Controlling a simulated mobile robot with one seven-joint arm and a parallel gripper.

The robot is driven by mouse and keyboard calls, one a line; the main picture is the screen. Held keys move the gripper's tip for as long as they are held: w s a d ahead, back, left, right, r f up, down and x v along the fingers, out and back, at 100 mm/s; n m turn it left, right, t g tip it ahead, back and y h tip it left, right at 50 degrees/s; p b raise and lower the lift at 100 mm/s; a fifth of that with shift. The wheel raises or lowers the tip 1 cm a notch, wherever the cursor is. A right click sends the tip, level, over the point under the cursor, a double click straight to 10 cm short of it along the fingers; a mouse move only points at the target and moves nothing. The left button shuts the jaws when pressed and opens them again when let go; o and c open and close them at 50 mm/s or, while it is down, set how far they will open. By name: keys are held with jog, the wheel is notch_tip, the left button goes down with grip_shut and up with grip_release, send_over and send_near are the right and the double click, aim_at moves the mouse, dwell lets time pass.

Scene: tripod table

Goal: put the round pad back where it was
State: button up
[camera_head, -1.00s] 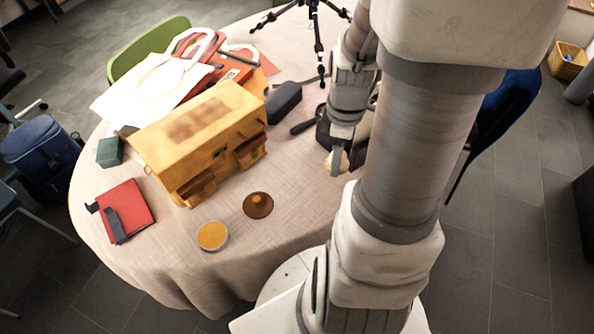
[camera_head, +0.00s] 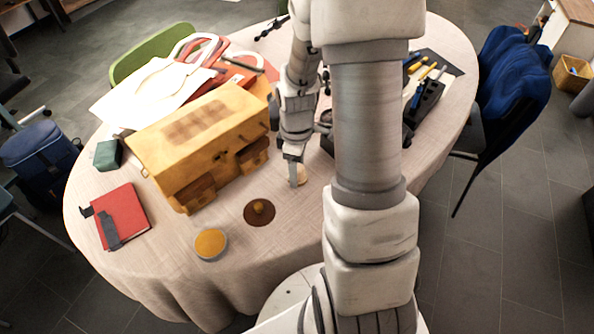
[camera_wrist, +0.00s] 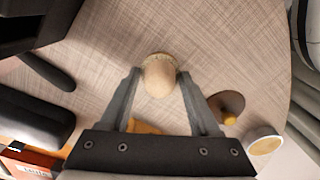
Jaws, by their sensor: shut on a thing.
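A pale beige round pad (camera_wrist: 160,76) is between the two fingertips of my gripper (camera_wrist: 159,88) in the wrist view, and the fingers are shut on its sides. In the head view the pad (camera_head: 303,175) shows partly behind my gripper (camera_head: 296,180), over the table right of the wooden box. I cannot tell whether it touches the cloth. A dark brown disc (camera_head: 250,218) with a small orange-yellow knob lies in front of the box; it also shows in the wrist view (camera_wrist: 227,98).
A round tin with a yellow top (camera_head: 210,244) stands near the table's front edge. A black tool tray (camera_head: 425,105) is at the right. Cloth near the brown disc is clear.

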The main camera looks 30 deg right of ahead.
jog(key=shift+f, duration=0.2)
jog(key=o, duration=1.3)
